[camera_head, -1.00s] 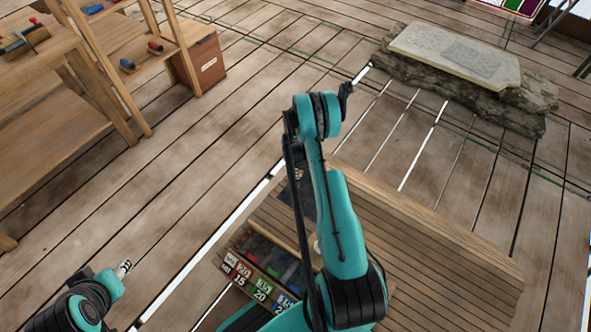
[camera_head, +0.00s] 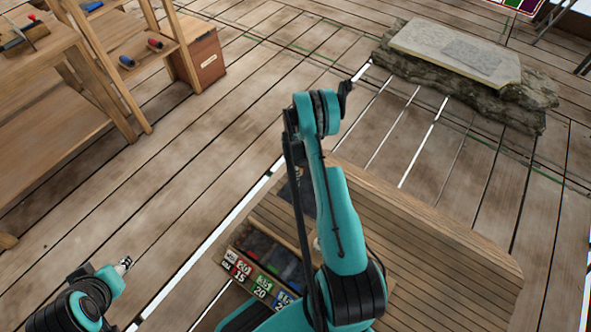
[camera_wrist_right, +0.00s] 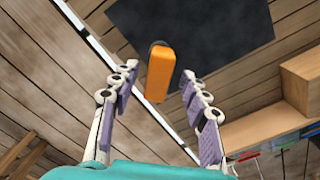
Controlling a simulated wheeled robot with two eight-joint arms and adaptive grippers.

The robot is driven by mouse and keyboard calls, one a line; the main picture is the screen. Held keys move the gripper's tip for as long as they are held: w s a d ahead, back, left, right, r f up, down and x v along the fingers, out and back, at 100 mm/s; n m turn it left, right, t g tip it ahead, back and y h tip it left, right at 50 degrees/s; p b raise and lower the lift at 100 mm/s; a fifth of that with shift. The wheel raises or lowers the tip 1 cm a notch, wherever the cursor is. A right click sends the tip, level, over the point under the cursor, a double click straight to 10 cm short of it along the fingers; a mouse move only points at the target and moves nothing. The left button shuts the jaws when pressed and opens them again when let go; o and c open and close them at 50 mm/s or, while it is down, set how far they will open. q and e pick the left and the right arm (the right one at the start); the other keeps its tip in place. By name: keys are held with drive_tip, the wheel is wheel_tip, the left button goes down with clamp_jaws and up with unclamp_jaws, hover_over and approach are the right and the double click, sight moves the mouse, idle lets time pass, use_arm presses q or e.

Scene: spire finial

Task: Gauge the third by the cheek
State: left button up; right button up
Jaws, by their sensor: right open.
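In the right wrist view, an orange block-like piece (camera_wrist_right: 160,73) with a dark far end shows between the finger pads of my right gripper (camera_wrist_right: 157,88). The gripper is open, with gaps on both sides of the piece. Behind it is a dark flat panel (camera_wrist_right: 225,35). In the head view, my right arm hides its own gripper and most of that spot. A dark patch (camera_head: 290,190) shows beside the arm on the slatted wooden bench (camera_head: 430,235). My left gripper (camera_head: 124,263) is at the lower left, away from the bench; its fingers are too small to read.
A tray with red, green and blue numbered labels (camera_head: 262,287) sits at the bench's near left. A wooden shelf (camera_head: 75,75) with tools stands at the upper left, a box (camera_head: 203,62) beside it. A stone slab (camera_head: 455,52) lies at the upper right. The plank floor between is clear.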

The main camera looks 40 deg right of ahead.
wheel_tip(320, 180, up, 12)
drive_tip(key=shift+f, duration=0.25)
